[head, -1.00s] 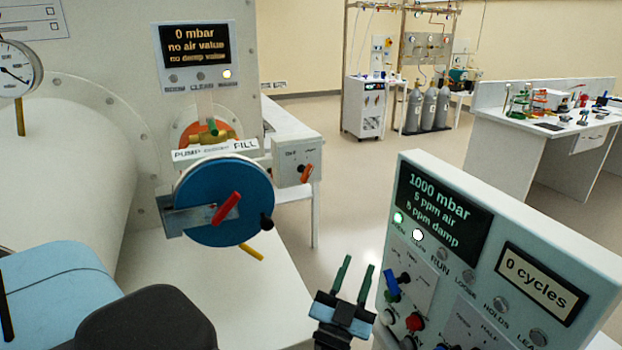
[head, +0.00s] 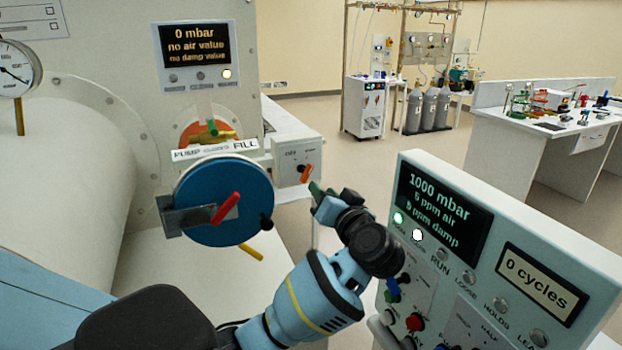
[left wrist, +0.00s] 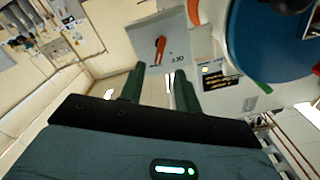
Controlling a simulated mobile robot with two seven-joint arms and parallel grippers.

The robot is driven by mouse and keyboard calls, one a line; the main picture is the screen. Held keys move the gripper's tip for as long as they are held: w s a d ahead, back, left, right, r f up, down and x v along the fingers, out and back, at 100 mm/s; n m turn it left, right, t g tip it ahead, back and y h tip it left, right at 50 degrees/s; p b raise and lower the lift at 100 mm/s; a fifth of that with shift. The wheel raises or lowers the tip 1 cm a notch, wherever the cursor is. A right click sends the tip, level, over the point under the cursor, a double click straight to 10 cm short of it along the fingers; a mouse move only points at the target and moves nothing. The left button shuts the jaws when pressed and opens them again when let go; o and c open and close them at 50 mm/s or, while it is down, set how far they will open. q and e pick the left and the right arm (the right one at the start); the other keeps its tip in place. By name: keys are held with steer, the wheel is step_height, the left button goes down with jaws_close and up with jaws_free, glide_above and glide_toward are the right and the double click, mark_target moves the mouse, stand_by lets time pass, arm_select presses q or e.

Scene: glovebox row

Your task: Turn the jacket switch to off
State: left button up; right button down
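A small pale switch box (head: 284,157) with an orange lever (head: 306,173) stands right of the blue round door (head: 210,190). Its lettering is too small to read surely, so I cannot confirm that it is the jacket switch. The lever is tilted. In the left wrist view the box (left wrist: 143,57) and orange lever (left wrist: 160,50) lie just beyond the fingertips. My left gripper (head: 318,190) is just below and right of the lever, apart from it as far as I can see. Its green fingers (left wrist: 159,73) are spread and empty. My right gripper is not in view.
A control panel (head: 480,240) with a blue lever and red button stands at the right, close to my left arm. A red handle (head: 226,207) crosses the blue door. A white bench (head: 540,130) stands at the back right. Open floor (head: 400,150) lies between.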

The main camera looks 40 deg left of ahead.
mark_target(308, 175)
arm_select(q)
steer(key=shift+x, duration=3.95)
jaws_close()
